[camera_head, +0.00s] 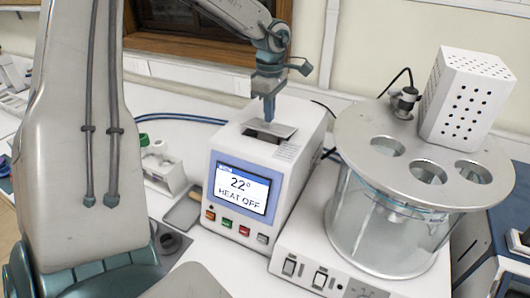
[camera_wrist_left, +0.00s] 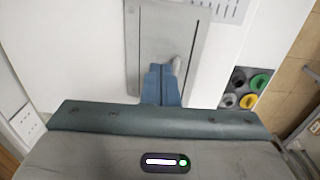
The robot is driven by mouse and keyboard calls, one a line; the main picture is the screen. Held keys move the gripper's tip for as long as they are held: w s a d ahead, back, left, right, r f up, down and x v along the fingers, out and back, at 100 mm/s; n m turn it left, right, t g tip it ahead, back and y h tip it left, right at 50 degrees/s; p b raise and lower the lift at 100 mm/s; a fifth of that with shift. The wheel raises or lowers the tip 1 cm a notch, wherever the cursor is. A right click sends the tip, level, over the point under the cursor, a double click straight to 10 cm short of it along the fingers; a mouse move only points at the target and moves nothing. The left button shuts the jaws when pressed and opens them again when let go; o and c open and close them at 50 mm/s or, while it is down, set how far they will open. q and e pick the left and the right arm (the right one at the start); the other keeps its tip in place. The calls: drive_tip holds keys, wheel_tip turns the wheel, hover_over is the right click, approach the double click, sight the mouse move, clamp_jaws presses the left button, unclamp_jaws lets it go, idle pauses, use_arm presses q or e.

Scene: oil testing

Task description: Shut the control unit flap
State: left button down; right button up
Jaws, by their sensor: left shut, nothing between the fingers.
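The control unit (camera_head: 285,172) is a white box whose screen reads 22° and HEAT OFF. Its flap (camera_head: 280,129) is a grey plate on the unit's top, and a dark gap shows along its near side. The flap also shows in the left wrist view (camera_wrist_left: 158,25) as a long grey plate. My left gripper (camera_head: 269,118) points down over the flap with its fingers closed together and empty. In the left wrist view its fingertips (camera_wrist_left: 161,70) overlap the plate; I cannot tell whether they touch it. My right gripper is not in view.
A round glass bath (camera_head: 385,235) with a holed metal lid stands close right of the unit, with a perforated white box (camera_head: 470,98) above. A white holder (camera_head: 163,170) and a small grey tray (camera_head: 184,210) lie left. Coloured rings (camera_wrist_left: 258,81) show beside the unit.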

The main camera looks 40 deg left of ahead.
use_arm(q)
drive_tip(key=shift+f, duration=0.1)
idle(0.5)
drive_tip(key=shift+f+b, duration=1.5)
wheel_tip(320, 180, up, 9)
drive_tip(key=p, duration=0.4)
drive_tip(key=shift+r, duration=0.2)
drive_tip(key=shift+f, duration=0.1)
